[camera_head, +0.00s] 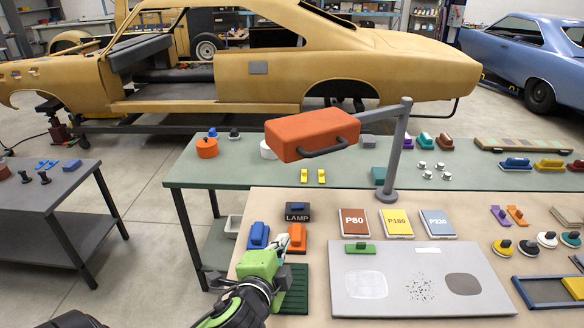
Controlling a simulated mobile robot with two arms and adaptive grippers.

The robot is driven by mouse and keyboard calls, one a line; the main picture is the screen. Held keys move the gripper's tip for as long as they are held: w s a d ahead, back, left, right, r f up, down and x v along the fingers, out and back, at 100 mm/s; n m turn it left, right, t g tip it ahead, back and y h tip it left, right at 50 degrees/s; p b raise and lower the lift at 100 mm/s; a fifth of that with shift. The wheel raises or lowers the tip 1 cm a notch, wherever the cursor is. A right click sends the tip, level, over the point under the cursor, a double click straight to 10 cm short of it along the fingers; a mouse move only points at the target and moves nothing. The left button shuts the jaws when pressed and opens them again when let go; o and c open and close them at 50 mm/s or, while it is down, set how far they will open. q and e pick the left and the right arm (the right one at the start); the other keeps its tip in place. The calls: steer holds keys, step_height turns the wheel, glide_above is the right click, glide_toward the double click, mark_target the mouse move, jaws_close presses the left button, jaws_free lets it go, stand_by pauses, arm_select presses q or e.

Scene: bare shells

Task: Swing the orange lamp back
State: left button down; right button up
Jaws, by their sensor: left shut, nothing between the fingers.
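The orange lamp (311,133) is a box-shaped head with a dark grey loop handle (323,148) on its front lower edge. It hangs from a grey arm on a grey post (398,150) and reaches left from the post, over the green table. My left gripper (283,243) is shut and empty. It is low at the front left of the tan table, well below the lamp and apart from it. Its fingertips are beside an orange block (298,232); I cannot tell whether they touch. My right gripper is not in view.
A black LAMP sign (297,217) and a blue block (258,236) are near my left gripper. Sandpaper packs labelled P80 (354,223), P180 and P320 stand behind a grey panel (420,300). The green table (225,172) lies behind the tan one. A tan car shell (220,85) stands beyond.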

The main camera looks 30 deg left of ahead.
arm_select(q)
step_height(320, 180, up, 11)
steer(key=w+m+t, duration=0.1)
steer(key=m+t, duration=0.3)
steer(key=x, duration=0.4)
steer(key=a+x, duration=0.1)
steer(key=x, duration=0.3)
steer(key=a+x, duration=0.1)
steer(key=x, duration=0.3)
steer(key=shift+a+f+p, duration=0.2)
steer(key=shift+p, duration=0.15)
steer(key=shift+w+a, duration=0.1)
steer(key=shift+a, duration=0.1)
